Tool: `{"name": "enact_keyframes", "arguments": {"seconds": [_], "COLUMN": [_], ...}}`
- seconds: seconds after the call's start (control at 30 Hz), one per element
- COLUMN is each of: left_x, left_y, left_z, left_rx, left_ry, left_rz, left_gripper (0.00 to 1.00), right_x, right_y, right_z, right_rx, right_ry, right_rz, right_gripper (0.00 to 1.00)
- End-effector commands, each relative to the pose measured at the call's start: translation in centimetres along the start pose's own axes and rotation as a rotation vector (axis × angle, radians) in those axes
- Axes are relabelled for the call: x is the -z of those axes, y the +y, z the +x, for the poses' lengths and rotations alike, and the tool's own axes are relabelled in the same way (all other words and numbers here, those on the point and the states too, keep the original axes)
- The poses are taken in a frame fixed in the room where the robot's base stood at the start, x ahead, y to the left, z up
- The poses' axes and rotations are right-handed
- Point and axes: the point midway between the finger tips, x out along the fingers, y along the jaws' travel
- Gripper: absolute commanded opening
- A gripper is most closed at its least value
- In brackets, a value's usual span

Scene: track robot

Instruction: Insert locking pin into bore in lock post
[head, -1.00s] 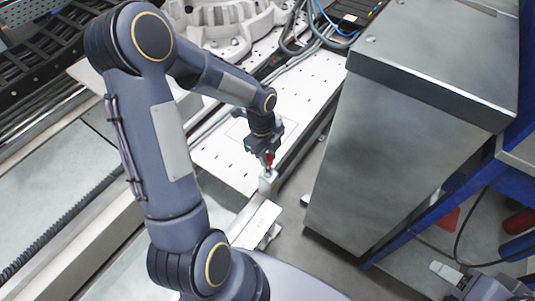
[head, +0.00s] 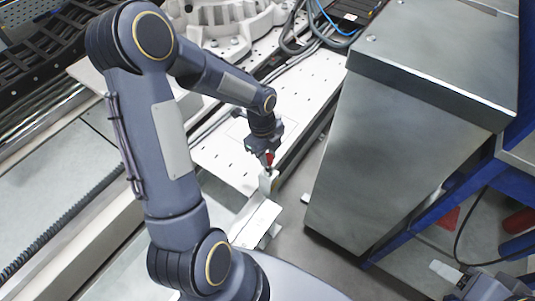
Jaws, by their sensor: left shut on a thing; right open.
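My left gripper (head: 267,162) points down at the edge of the white perforated plate. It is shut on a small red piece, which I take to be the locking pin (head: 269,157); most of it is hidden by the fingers. Just below the fingertips stands a small pale upright piece, probably the lock post (head: 266,182). The pin's tip and the bore are too small to make out, and I cannot tell whether pin and post touch. My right gripper (head: 446,272) is at the bottom right, partly cut off, open and far from the post.
The white perforated plate (head: 225,160) lies behind the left gripper. A pale bracket (head: 258,224) lies in front of the post. A large grey metal cabinet (head: 385,165) stands to the right, with a blue frame (head: 425,215) beside it. Cables run at the back.

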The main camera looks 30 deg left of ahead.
Motion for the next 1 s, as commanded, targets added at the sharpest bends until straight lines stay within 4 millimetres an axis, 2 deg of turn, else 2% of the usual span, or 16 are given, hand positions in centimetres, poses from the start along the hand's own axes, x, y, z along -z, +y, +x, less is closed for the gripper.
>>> {"name": "enact_keyframes", "arguments": {"seconds": [1.0], "left_x": [-0.4], "left_y": [0.0], "left_z": [2.7], "left_rx": [-0.001], "left_ry": [0.000], "left_rz": [0.000], "left_gripper": [0.00], "right_x": [-0.8], "right_y": [0.7], "right_z": [1.5], "right_rx": [0.000], "right_ry": [0.000], "right_rz": [0.000], "right_gripper": [0.53]}}
